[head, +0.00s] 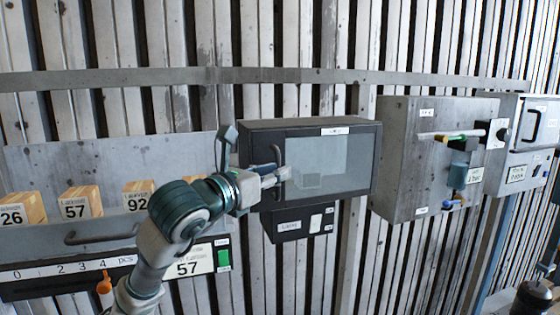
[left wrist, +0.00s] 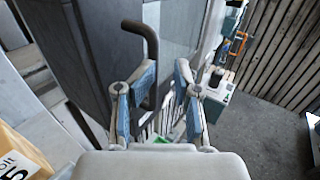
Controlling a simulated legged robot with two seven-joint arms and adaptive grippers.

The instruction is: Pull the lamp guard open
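The lamp guard is most likely the dark framed door with a pale window (head: 318,160) on the wall box in the head view. Its dark upright bar handle (head: 277,155) is at the door's left side. In the left wrist view the handle (left wrist: 151,50) rises beyond and between my fingers. My left gripper (head: 284,176) is in front of the handle's lower part. In the left wrist view its two blue-padded fingers (left wrist: 157,100) are spread apart. The door looks shut. I cannot tell whether the fingers touch the handle. My right gripper is not clearly seen.
A grey box with coloured levers (head: 408,160) stands out from the wall to the right, with a white cabinet (head: 534,124) beyond it. Numbered wooden blocks (head: 82,202) sit on a shelf at left, above a drawer handle (head: 100,236). Bare floor (left wrist: 255,135) shows in the left wrist view.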

